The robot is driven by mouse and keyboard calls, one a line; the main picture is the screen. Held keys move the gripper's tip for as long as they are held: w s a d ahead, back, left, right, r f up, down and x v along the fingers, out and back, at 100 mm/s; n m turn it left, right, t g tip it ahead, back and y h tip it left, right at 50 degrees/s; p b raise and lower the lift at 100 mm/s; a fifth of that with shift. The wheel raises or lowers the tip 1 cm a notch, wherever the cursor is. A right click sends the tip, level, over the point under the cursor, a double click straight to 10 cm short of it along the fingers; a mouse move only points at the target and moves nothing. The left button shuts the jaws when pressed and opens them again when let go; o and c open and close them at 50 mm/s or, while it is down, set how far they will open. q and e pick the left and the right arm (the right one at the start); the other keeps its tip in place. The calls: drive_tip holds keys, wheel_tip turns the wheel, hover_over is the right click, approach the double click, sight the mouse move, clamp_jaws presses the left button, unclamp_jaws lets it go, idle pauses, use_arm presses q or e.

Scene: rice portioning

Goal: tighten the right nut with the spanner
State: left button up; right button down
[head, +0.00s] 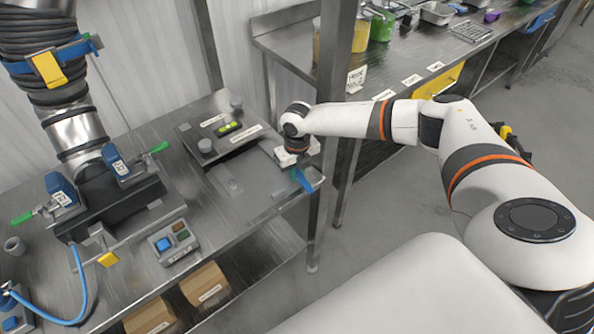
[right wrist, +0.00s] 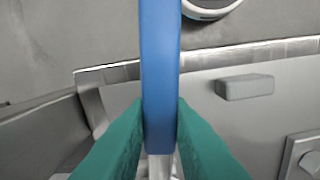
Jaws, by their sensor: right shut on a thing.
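My right gripper (head: 298,170) is over the right end of the steel bench. In the right wrist view its two teal fingertips (right wrist: 159,128) are shut on the blue handle of the spanner (right wrist: 160,70). The blue handle also shows below the hand in the head view (head: 304,182). A grey metal part of the spanner shows below the fingers; its jaw is out of sight. A hex-shaped piece (right wrist: 312,163) on a raised plate shows at the lower right of the wrist view. I cannot tell whether it is the right nut. My left gripper is not in view.
The steel bench (head: 232,236) carries a dark valve body (head: 110,205) with blue and green handles at left, a small button box (head: 172,242), and a plate with round knobs (head: 206,148). A post (head: 336,55) stands behind my right arm. Boxes sit on the shelf below.

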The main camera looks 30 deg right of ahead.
drive_tip(key=shift+a+r+m+p, duration=0.1)
drive_tip(key=shift+a+m+p, duration=0.25)
drive_tip(key=shift+m+p, duration=0.1)
drive_tip(key=shift+w+a+m, duration=0.1)
drive_tip(key=shift+a+m, duration=0.3)
drive_tip(key=shift+m, duration=0.05)
drive_tip(key=shift+p, duration=0.3)
drive_tip(key=shift+w+a+m+p, duration=0.15)
drive_tip(key=shift+a+m+p, duration=0.3)
drive_tip(key=shift+a+m, duration=0.2)
drive_tip(key=shift+w+m, duration=0.1)
drive_tip(key=shift+m, duration=0.25)
